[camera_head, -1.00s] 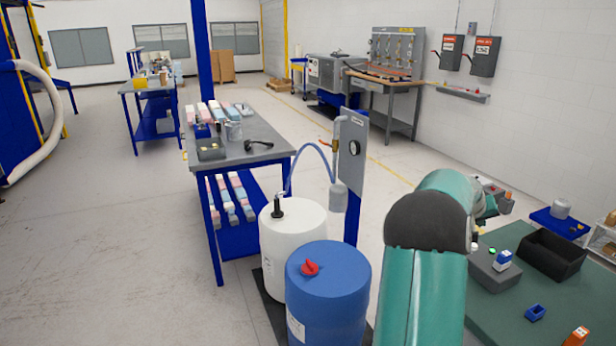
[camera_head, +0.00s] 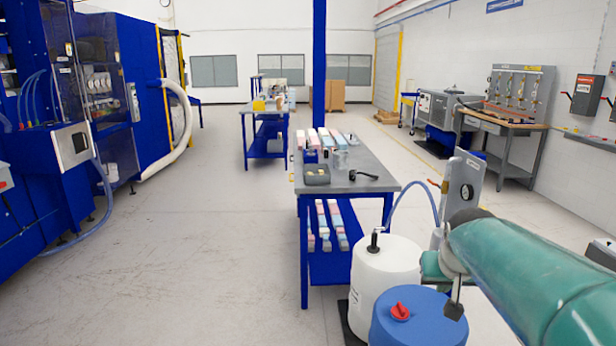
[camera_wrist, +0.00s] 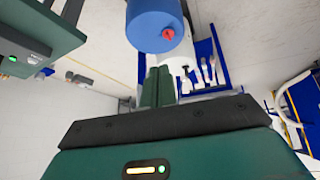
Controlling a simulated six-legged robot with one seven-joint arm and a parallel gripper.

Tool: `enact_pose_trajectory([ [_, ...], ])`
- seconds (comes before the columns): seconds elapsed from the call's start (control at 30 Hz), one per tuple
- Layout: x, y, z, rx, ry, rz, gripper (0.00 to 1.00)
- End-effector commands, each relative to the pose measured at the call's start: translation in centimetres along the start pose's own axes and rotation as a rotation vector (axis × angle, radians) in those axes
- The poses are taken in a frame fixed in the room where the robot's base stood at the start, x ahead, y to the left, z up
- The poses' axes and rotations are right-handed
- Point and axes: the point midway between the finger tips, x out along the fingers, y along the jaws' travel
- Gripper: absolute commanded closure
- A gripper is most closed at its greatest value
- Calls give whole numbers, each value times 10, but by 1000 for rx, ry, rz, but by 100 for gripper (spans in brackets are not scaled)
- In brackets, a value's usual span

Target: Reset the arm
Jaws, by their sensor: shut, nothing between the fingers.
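My teal arm (camera_head: 530,275) reaches in from the lower right of the head view, beside the blue drum (camera_head: 415,325) and the white drum (camera_head: 385,270). It hides part of the floor and the stand behind them. My gripper (camera_wrist: 157,85) shows in the wrist view as two green fingers side by side, closed together with nothing between them. The blue drum with its red cap also shows at the top of the wrist view (camera_wrist: 152,22), which looks upside down. I cannot make out the fingers in the head view.
A blue-framed table (camera_head: 375,183) with foam strips stands ahead, with more strips on its lower shelf. A grey gauge panel (camera_head: 465,178) stands behind the drums. Blue machinery (camera_head: 40,170) fills the left side. The floor (camera_head: 220,260) between is clear.

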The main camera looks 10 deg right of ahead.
Motion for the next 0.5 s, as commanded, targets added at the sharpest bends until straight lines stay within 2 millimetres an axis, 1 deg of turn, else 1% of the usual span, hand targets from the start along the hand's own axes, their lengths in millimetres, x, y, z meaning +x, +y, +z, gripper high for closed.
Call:
enact_pose_trajectory([
  [0.03,-15,-24,16,-31,2,-38,100],
  [0.07,-22,-38,26,-49,1,-59,100],
  [0.1,-31,-54,40,-73,-3,-85,100],
  [0.17,-44,-76,63,-112,-7,-121,100],
  [0.2,-52,-90,79,-138,-12,-144,100],
  [0.23,-57,-100,91,-158,-14,-161,100],
  [0.27,-63,-108,104,-177,-18,-176,100],
  [0.3,-69,-118,120,-204,-21,-194,100],
  [0.4,-81,-136,156,-259,-31,-230,100],
  [0.5,-86,-146,181,-295,-38,-249,100],
])
